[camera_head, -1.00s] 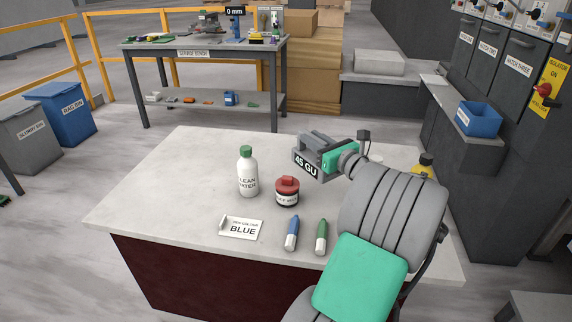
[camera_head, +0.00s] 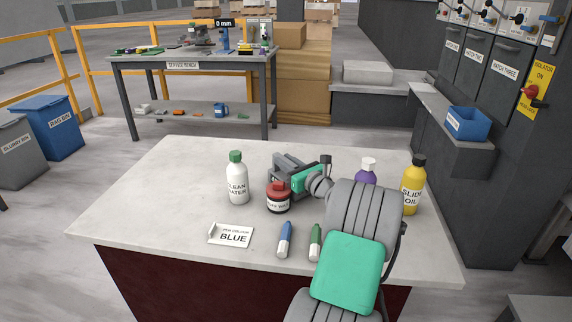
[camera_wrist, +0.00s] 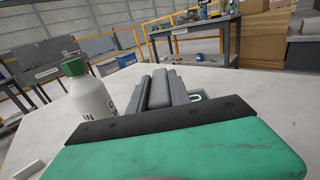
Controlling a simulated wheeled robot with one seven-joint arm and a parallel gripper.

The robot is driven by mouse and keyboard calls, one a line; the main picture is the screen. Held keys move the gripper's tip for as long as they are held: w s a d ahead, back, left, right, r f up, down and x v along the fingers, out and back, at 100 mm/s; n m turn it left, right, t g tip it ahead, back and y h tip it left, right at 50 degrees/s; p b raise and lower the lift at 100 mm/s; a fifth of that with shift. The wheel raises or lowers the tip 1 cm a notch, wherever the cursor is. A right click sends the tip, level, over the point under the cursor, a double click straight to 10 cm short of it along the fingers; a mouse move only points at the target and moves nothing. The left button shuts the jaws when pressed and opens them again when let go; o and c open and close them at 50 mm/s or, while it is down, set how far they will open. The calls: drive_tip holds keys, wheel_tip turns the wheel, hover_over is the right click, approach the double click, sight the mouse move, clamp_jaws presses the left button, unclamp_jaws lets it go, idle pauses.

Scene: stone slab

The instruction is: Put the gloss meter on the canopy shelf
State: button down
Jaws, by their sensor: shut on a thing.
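My gripper (camera_head: 293,168) is shut on the gloss meter (camera_head: 279,173), a small grey block, above the stone slab (camera_head: 150,205). In the head view the red-lidded jar and my gripper cover part of the meter. Its display text cannot be read now. I cannot pick out a shelf marked as the canopy shelf.
A white bottle (camera_head: 237,184) and red-lidded jar (camera_head: 278,203) stand close to my gripper. Purple (camera_head: 366,176) and yellow (camera_head: 411,190) bottles stand right. Two markers and a BLUE card (camera_head: 231,236) lie in front. A service bench (camera_head: 190,60) stands behind; the slab's left is clear.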

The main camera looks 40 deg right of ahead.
drive_tip(key=c, duration=1.2)
unclamp_jaws()
drive_tip(key=shift+f, duration=0.15)
drive_tip(key=shift+s, duration=0.35)
drive_tip(key=s, duration=0.3)
drive_tip(key=s+a+p, duration=0.1)
drive_tip(key=s, duration=0.6)
drive_tip(key=shift+s+a, duration=0.2)
drive_tip(key=shift+s, duration=0.15)
drive_tip(key=shift+o, duration=0.4)
drive_tip(key=w, duration=0.5)
drive_tip(key=shift+f+b, duration=0.25)
drive_tip(key=shift+b, duration=0.1)
drive_tip(key=w, duration=0.2)
drive_tip(key=w+d+b, duration=0.1)
drive_tip(key=w, duration=0.4)
drive_tip(key=shift+d+f+b, duration=0.1)
drive_tip(key=shift+d+b, duration=0.15)
drive_tip(key=shift+b, duration=0.05)
